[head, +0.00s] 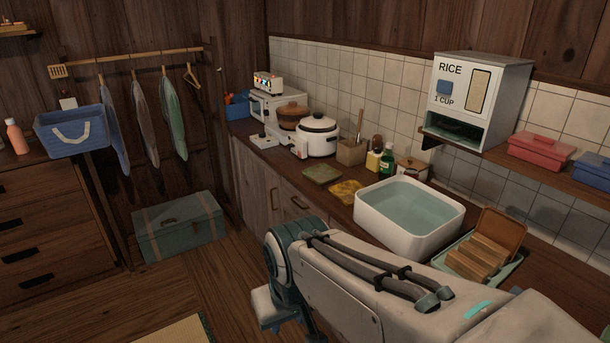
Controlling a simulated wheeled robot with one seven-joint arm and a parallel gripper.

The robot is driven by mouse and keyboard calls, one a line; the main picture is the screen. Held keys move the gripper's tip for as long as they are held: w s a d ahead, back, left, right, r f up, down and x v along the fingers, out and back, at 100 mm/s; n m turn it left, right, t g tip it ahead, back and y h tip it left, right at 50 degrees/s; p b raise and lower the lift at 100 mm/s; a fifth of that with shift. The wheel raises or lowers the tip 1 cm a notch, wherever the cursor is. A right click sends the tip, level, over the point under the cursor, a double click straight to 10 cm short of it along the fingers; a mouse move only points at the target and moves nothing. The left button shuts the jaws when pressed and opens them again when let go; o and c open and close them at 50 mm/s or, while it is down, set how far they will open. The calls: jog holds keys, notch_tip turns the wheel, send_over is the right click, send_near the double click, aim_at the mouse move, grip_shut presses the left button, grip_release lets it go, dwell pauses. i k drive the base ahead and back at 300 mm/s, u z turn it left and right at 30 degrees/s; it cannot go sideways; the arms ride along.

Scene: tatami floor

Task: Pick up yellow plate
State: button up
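A flat yellow piece with a mottled pattern (345,191) lies on the dark wooden counter, left of the white water-filled basin. It looks like the yellow plate, though I cannot tell for sure whether it is a plate or a cloth. A flat olive-green square (322,173) lies just behind and left of it. My arm reaches in from the lower right, in front of the counter, and bends down at its left end. My gripper's fingertips do not show.
The basin (376,217) stands right of the yellow piece, and a rack with wooden slats (480,257) is farther right. A utensil holder (351,152), bottles (387,160) and a white rice cooker (318,136) stand behind. A green trunk (180,228) sits on the floor at left.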

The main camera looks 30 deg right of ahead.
aim_at(345, 192)
jog(key=i, duration=3.65)
jog(key=z, duration=3.5)
